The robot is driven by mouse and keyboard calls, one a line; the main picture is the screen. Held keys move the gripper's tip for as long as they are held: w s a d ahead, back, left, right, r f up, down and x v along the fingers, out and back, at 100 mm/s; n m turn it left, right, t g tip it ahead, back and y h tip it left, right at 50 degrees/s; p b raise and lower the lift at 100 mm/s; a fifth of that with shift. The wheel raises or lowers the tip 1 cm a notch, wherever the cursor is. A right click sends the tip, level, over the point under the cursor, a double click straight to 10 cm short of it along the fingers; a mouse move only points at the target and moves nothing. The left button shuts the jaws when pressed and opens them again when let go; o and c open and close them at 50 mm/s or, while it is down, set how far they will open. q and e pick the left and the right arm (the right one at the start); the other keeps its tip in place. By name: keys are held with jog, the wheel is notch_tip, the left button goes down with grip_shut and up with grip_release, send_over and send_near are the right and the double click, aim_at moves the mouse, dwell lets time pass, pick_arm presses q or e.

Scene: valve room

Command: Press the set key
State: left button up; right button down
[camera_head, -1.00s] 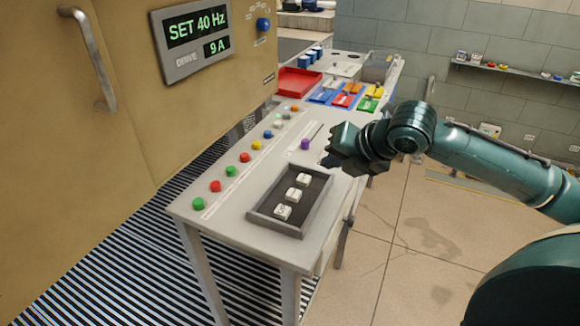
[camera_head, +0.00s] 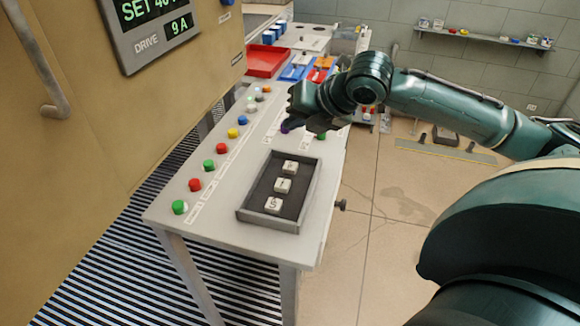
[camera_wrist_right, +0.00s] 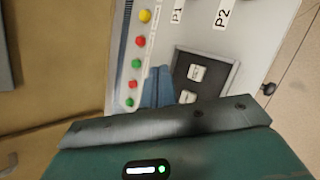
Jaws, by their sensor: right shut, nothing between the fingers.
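A dark tray (camera_head: 240,214) on the grey bench holds three white keys: a near one (camera_head: 273,205) that seems marked S, a middle one (camera_head: 282,185) and a far one (camera_head: 290,167). Their marks are too small to read surely. Two white keys show in the wrist view, the upper one (camera_wrist_right: 196,72) and the lower one (camera_wrist_right: 187,97). My right gripper (camera_head: 292,121) is over the bench beyond the tray, near the purple knob (camera_head: 285,128). Its shut, empty fingers (camera_wrist_right: 158,88) show in the wrist view, overlapping the tray's left side. My left gripper is out of view.
A row of coloured buttons, with a green one (camera_head: 179,207) nearest, runs along the bench's left side. The tan cabinet (camera_head: 150,120) with its drive display (camera_head: 160,32) stands left. A red tray (camera_head: 266,60) lies behind. Open floor (camera_head: 390,220) is at right.

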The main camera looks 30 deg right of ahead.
jog(key=b, duration=0.7)
send_over(294, 168)
notch_tip(294, 168, down, 6)
jog(key=shift+r, duration=0.1)
jog(key=shift+f, duration=0.7)
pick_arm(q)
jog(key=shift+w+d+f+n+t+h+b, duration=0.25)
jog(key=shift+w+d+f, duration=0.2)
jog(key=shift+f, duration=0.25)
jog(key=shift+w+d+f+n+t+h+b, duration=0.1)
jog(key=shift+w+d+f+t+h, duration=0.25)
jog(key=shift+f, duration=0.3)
pick_arm(e)
jog(key=shift+f, duration=0.45)
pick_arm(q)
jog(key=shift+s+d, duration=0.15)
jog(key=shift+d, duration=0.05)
pick_arm(e)
jog(key=shift+f, duration=0.15)
jog(key=shift+f, duration=0.25)
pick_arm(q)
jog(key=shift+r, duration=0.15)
